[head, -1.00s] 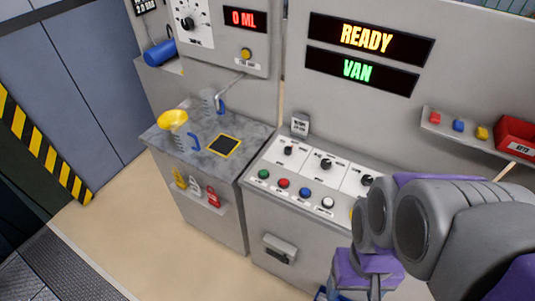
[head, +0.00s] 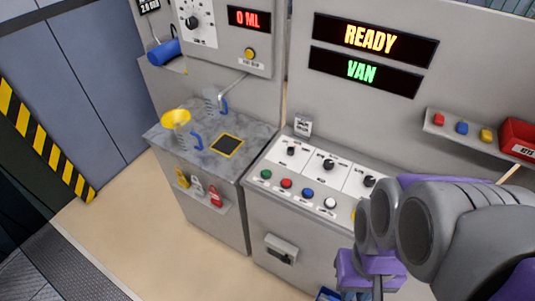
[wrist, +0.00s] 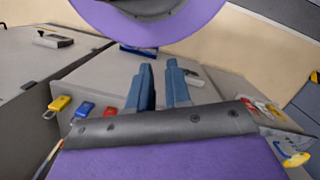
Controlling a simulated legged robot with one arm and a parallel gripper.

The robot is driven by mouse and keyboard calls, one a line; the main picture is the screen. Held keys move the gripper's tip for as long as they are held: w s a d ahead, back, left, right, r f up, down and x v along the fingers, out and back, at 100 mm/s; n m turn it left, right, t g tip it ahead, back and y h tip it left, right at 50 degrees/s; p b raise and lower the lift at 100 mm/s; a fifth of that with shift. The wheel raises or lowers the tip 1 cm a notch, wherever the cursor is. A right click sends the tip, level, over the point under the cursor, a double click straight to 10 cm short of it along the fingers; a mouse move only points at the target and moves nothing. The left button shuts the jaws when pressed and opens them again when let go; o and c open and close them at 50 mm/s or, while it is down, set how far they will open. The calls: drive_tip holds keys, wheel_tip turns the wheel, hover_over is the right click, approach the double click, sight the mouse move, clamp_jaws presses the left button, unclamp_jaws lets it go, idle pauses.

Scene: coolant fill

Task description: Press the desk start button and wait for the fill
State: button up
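The grey desk (head: 260,203) stands in the middle of the head view. Its sloped panel has a green button (head: 266,174), a red button (head: 286,183), a blue button (head: 307,193) and a white button (head: 330,203) in a row. Their labels are too small to read, so I cannot tell which is start. The sign above reads READY (head: 370,37) and VAN (head: 361,69); the fill display (head: 249,19) reads 0 ML. My gripper (wrist: 161,70) shows two blue-grey fingers apart with nothing between them. In the head view my arm covers the desk's right end and the fingers are not clear.
A shelf (head: 465,140) with coloured blocks and a red box (head: 518,138) is at right. Floor (head: 130,240) is clear at left.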

clamp_jaws()
idle(1.0)
